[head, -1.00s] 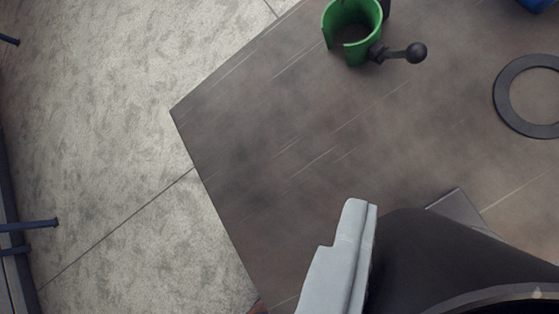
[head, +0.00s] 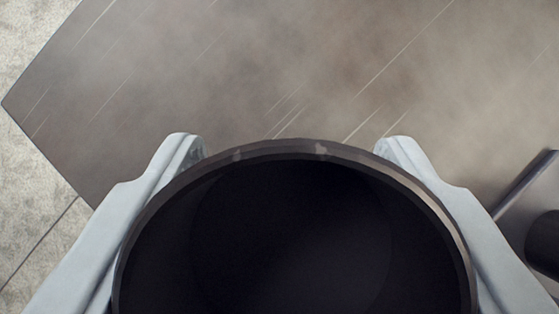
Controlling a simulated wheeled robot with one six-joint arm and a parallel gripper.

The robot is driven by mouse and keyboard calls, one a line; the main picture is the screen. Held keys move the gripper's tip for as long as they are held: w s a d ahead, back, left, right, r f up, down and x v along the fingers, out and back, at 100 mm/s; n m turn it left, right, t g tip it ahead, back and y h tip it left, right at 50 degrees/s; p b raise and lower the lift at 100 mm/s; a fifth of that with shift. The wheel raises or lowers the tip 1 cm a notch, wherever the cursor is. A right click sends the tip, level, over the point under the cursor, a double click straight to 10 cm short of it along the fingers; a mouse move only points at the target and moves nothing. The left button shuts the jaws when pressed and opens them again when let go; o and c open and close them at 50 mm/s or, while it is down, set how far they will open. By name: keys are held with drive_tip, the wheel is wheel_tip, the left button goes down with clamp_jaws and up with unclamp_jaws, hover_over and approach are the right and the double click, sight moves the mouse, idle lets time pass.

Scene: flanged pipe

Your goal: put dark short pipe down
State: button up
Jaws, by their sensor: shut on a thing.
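The dark short pipe (head: 290,151) fills the lower middle of the head view, its round open end facing the camera and its inside black. My gripper (head: 291,150) is shut on it, with one pale grey finger against its left side and the other against its right side. The pipe is over a brown-grey tabletop (head: 300,60). Whether its underside touches the table is hidden.
The table's corner and edge show at the left, with pale floor (head: 25,220) beyond. A dark flat-edged thing (head: 525,185) and a dark rounded thing (head: 545,240) are at the right edge. The tabletop ahead is clear.

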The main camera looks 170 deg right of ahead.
drive_tip(key=shift+f, duration=2.3)
drive_tip(key=shift+f, duration=0.1)
drive_tip(key=o, duration=1.2)
drive_tip(key=shift+o, duration=0.2)
drive_tip(key=v, duration=1.2)
